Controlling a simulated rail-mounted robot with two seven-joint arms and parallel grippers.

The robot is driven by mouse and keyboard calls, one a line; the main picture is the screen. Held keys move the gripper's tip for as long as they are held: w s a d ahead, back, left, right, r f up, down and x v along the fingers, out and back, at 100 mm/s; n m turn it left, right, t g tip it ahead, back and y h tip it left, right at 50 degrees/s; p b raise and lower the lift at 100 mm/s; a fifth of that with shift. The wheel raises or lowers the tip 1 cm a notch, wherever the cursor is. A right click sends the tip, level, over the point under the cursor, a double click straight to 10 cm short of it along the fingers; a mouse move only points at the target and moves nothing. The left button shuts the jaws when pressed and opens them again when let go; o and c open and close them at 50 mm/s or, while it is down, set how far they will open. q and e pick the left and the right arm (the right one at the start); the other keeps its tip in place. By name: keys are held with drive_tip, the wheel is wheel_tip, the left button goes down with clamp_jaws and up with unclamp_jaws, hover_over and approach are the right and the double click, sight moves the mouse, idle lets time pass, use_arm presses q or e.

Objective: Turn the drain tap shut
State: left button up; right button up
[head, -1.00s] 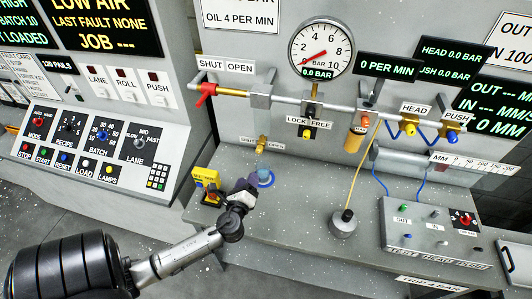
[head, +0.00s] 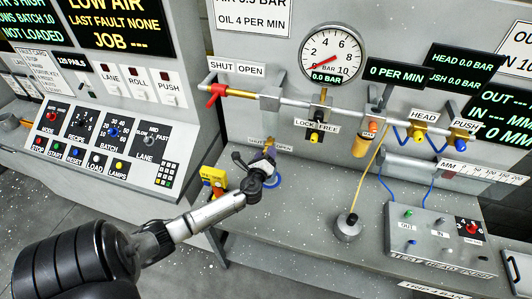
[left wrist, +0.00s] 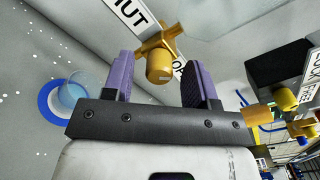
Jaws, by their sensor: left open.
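The brass drain tap (left wrist: 158,62) shows in the left wrist view on the grey panel, below the SHUT label (left wrist: 130,10). My left gripper (left wrist: 159,68) is open, with its two purple fingers on either side of the tap's knob and gaps between. In the head view my left gripper (head: 262,162) is in front of the panel at the small SHUT and OPEN (head: 284,148) labels and mostly hides the tap. My right gripper is not in view.
A clear cup on a blue ring (left wrist: 48,102) is beside the left finger; the ring (head: 275,182) also shows on the bench. A red-handled valve (head: 214,92) and pipe run above.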

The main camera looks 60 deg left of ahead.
use_arm(q)
drive_tip(key=shift+w+a, duration=0.25)
drive_tip(key=c, duration=0.9)
drive_tip(key=shift+c, duration=0.2)
